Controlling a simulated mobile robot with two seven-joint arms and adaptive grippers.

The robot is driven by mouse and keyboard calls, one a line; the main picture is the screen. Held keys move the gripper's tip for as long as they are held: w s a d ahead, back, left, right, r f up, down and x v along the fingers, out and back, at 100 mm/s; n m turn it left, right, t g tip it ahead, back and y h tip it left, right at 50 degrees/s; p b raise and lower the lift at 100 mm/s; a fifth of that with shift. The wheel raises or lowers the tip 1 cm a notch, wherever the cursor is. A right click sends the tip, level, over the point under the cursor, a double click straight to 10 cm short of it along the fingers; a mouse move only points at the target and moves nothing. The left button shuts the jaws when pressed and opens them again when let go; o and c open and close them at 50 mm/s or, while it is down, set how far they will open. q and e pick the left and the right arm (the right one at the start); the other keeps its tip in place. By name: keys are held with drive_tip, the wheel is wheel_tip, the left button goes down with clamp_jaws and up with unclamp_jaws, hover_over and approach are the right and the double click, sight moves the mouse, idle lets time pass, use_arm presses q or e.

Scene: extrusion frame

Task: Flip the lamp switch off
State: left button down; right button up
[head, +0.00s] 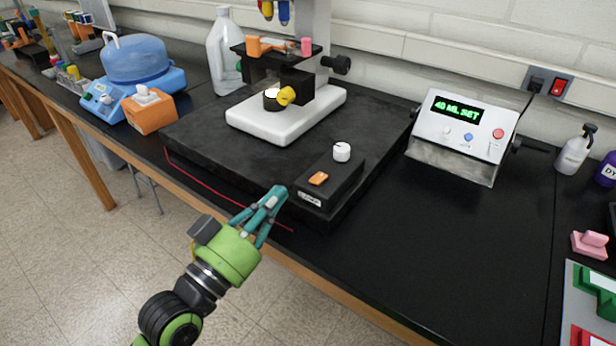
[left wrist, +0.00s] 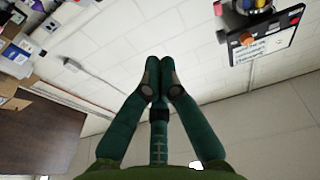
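A black control box (head: 330,182) lies on the front of a dark raised slab on the bench. It carries an orange rocker switch (head: 318,178), a round white knob (head: 341,152) and a small white label too small to read for sure. The microscope (head: 290,115) with a white base stands behind it, and a bright disc shows on that base. My left gripper (head: 275,193) is left of the box, close to its front left end, with its fingertips together and nothing between them. The left wrist view also shows the tips (left wrist: 160,75) touching. My right gripper is not in view.
A grey console (head: 460,135) with a green display stands to the right. A blue centrifuge-like device (head: 135,75) and an orange box (head: 150,110) stand to the left. The dark slab (head: 210,145) has a raised edge. Bare bench lies right of the slab.

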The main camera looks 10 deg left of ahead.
use_arm(q)
wheel_tip(320, 180, up, 2)
drive_tip(key=p, duration=0.3)
hover_over(319, 179)
drive_tip(key=s+a, duration=0.1)
drive_tip(key=s, duration=0.1)
drive_tip(key=shift+w+a+r, duration=0.1)
drive_tip(key=shift+a+r, duration=0.1)
wheel_tip(319, 179, down, 3)
drive_tip(key=shift+s+a+f, duration=0.15)
drive_tip(key=shift+s+f, duration=0.05)
drive_tip(key=shift+f, duration=0.45)
drive_tip(key=shift+f, duration=0.15)
